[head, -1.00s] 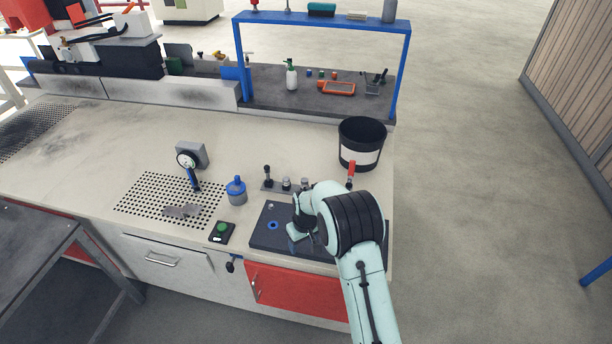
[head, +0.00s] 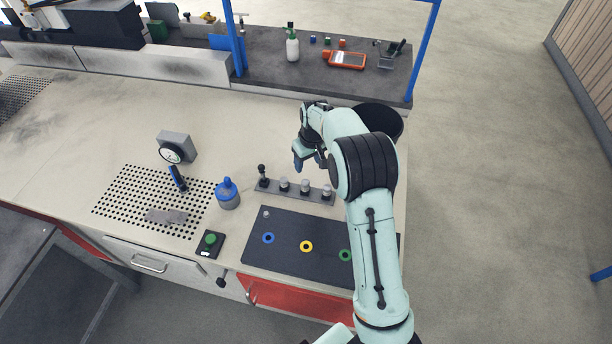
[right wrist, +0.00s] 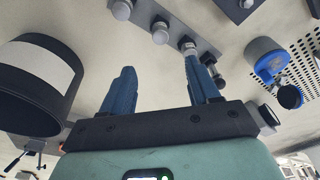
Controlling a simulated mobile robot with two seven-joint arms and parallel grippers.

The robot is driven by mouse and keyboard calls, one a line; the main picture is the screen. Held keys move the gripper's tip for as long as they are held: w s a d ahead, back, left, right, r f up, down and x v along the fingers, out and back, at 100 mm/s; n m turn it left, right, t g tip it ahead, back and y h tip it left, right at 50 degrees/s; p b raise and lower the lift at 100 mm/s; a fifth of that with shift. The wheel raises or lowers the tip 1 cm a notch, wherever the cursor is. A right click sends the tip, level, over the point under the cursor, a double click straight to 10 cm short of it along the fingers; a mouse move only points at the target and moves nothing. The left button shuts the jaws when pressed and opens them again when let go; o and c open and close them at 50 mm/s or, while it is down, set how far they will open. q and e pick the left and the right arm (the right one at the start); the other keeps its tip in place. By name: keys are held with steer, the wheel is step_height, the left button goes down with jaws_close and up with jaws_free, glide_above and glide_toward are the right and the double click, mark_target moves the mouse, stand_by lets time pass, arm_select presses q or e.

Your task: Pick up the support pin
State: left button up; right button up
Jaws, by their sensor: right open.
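A grey rack strip (head: 294,191) on the bench holds a black-knobbed pin (head: 263,177) at its left end and silver-topped pins (head: 305,186) along it. I cannot tell which of these is the support pin. My right gripper (head: 311,164) is open and empty, above the bench behind the rack. In the right wrist view, its two blue fingers (right wrist: 160,72) are spread apart, with the rack strip (right wrist: 180,32) and several pins beyond them. The right finger partly overlaps a pin in the picture; no contact is clear. My left gripper is out of view.
A dark mat (head: 290,256) with blue, yellow and green rings lies in front of the rack. A black bin (head: 380,118) stands behind the right arm. A blue bottle (head: 228,196), a dial gauge (head: 172,152) and a green button box (head: 210,243) are to the left.

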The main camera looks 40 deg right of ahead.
glide_above(305, 182)
steer(key=f, duration=0.7)
steer(key=shift+s+f, duration=0.25)
steer(key=shift+s, duration=0.15)
steer(key=f, duration=0.3)
steer(key=w+f, duration=0.1)
steer(key=f, duration=0.1)
steer(key=shift+f+p, duration=0.3)
steer(key=shift+p, duration=0.1)
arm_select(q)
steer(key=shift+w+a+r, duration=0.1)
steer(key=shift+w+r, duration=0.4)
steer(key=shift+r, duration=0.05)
arm_select(e)
steer(key=shift+s, duration=0.15)
steer(key=shift+r, duration=0.1)
jaws_close()
